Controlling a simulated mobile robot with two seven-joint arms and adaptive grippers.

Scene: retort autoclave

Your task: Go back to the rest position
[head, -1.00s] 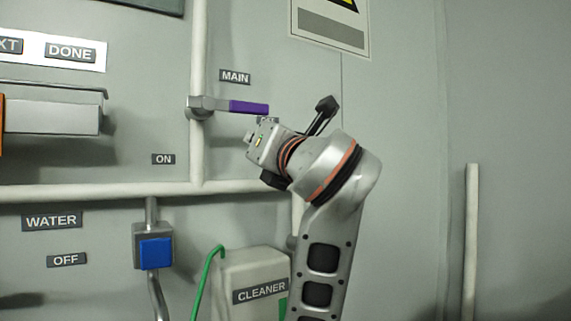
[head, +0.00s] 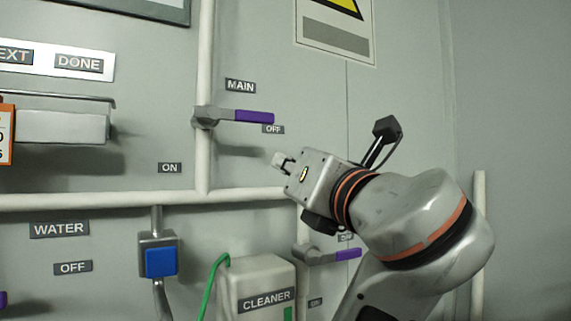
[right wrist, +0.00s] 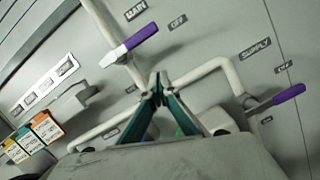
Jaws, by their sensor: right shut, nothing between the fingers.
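My right gripper (head: 281,161) is in front of the pipework in the head view, below and right of the purple MAIN valve handle (head: 254,117) and apart from it. In the right wrist view my right gripper (right wrist: 157,78) has its fingertips together with nothing between them. The MAIN handle points right, near its OFF label (head: 273,129), and it also shows in the right wrist view (right wrist: 141,36). A second purple handle (head: 347,254) is partly hidden behind my right arm; in the right wrist view this handle (right wrist: 289,93) is by the SUPPLY label. My left gripper is out of view.
A white CLEANER container (head: 258,279) with a green hose (head: 210,285) stands below my right gripper. A blue WATER switch (head: 160,262) is on the wall left of it. A grey tray (head: 62,126) juts out at left. The wall at right is mostly bare.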

